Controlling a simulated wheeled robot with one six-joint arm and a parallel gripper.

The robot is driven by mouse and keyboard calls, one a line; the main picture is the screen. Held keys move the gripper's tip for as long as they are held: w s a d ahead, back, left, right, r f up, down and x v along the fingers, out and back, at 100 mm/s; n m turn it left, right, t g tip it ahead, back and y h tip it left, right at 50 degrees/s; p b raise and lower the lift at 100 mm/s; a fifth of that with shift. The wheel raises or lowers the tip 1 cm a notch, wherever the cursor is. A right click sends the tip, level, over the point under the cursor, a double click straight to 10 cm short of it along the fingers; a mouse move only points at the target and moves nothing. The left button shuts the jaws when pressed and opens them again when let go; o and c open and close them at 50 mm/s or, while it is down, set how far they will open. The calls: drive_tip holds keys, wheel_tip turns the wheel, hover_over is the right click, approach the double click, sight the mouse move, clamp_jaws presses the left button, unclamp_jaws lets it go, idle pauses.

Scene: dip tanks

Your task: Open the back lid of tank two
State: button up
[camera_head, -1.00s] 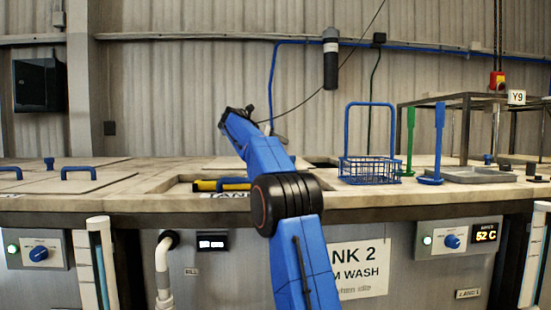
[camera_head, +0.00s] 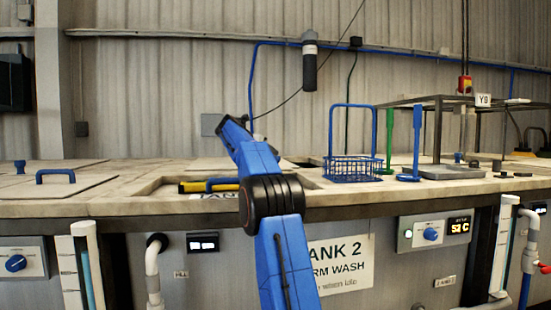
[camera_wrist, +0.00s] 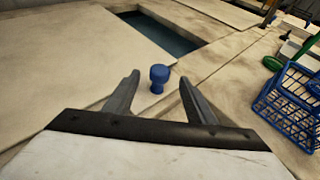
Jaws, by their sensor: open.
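In the wrist view a blue knob (camera_wrist: 158,79) stands upright on a pale flat lid (camera_wrist: 70,60). My gripper (camera_wrist: 159,77) is open and empty, its two fingers spread with the knob between or just beyond their tips; I cannot tell the exact depth. No finger visibly touches it. Beyond the knob is a rectangular opening (camera_wrist: 160,35) with dark liquid. In the head view my blue arm reaches over tank two, marked by a white sign (camera_head: 340,268); the arm hides the knob there.
A blue wire basket (camera_head: 352,168) with a tall handle stands right of my arm, near green (camera_head: 389,140) and blue (camera_head: 416,145) upright tools. A black-and-yellow object (camera_head: 195,187) lies in the recess at the front. A metal frame (camera_head: 440,103) stands at right.

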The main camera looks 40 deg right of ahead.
drive_tip(key=x, duration=0.8)
drive_tip(key=shift+s, duration=0.1)
drive_tip(key=shift+c, duration=0.3)
